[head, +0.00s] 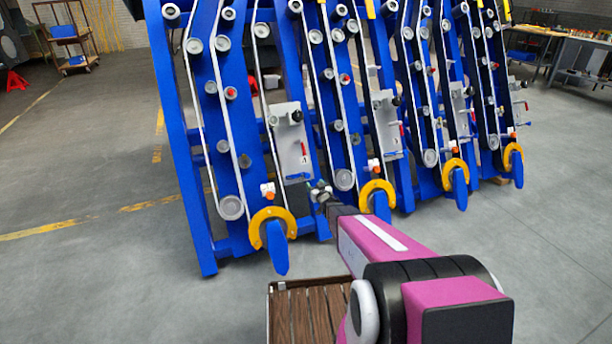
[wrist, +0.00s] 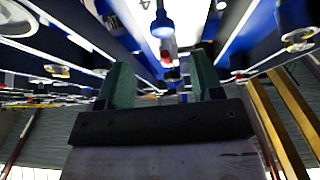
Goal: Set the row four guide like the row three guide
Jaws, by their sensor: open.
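The leftmost row carries a grey guide plate (head: 289,140) with a black knob (head: 296,115), a red lever (head: 303,148) and a small number label that looks like 4. A blue bar (head: 297,178) sits at its lower end. The adjacent row to the right has a similar plate (head: 385,118) with its own black knob (head: 396,101) and red lever (head: 402,130). My gripper (head: 319,188) is beside the lower end of the leftmost plate. In the wrist view its green fingers (wrist: 163,85) are apart and empty. A blue round-ended part (wrist: 162,25) and a red part (wrist: 166,55) show beyond them.
Orange curved guards (head: 270,218) with blue tips stand at the foot of the rows. A slatted wooden box (head: 305,308) is on the near side, below my arm. A workbench (head: 575,50) is at the back right.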

